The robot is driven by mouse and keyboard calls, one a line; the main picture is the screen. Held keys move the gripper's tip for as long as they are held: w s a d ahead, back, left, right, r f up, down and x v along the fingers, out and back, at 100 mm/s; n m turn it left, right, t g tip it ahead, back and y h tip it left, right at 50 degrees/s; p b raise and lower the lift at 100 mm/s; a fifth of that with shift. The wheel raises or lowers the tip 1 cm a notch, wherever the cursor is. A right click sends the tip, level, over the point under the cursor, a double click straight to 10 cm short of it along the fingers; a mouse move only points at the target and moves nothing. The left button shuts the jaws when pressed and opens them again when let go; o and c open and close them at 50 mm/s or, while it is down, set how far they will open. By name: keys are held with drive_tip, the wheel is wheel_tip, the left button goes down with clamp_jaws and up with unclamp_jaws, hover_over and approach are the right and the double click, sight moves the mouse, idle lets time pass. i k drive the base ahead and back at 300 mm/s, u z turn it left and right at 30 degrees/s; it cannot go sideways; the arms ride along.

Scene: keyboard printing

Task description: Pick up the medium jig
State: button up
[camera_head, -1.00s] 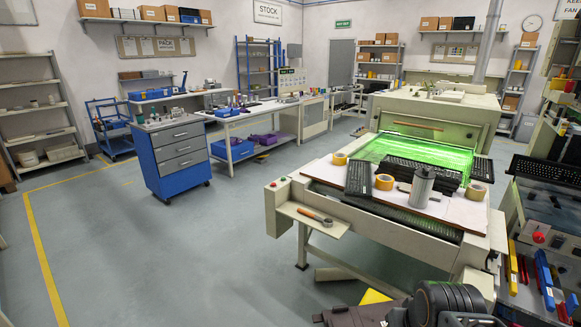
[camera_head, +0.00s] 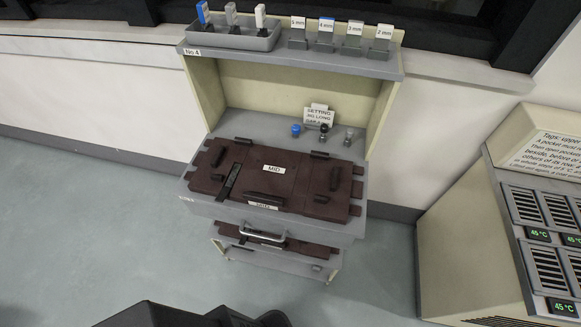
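The medium jig (camera_head: 272,190) is a dark brown flat plate with a "MID" label, several raised handles or clips and a black strip across its left part. It lies flat on top of a grey drawer-like tray in a cabinet. Another brown plate (camera_head: 263,240) lies on a lower level below it, mostly hidden. Only dark parts, likely of my own arm, show at the bottom edge, well below the cabinet. My gripper's fingers are not in view.
The cabinet (camera_head: 388,66) has a top shelf with a grey tray (camera_head: 245,42) of tools and several tags marked in mm. Small knobs and a sign (camera_head: 318,117) stand behind the jig. A console (camera_head: 470,225) stands at right. Floor at left is clear.

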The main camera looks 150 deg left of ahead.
sight(315, 184)
drive_tip(key=u, duration=4.05)
drive_tip(key=i, duration=0.5)
drive_tip(key=u, duration=2.45)
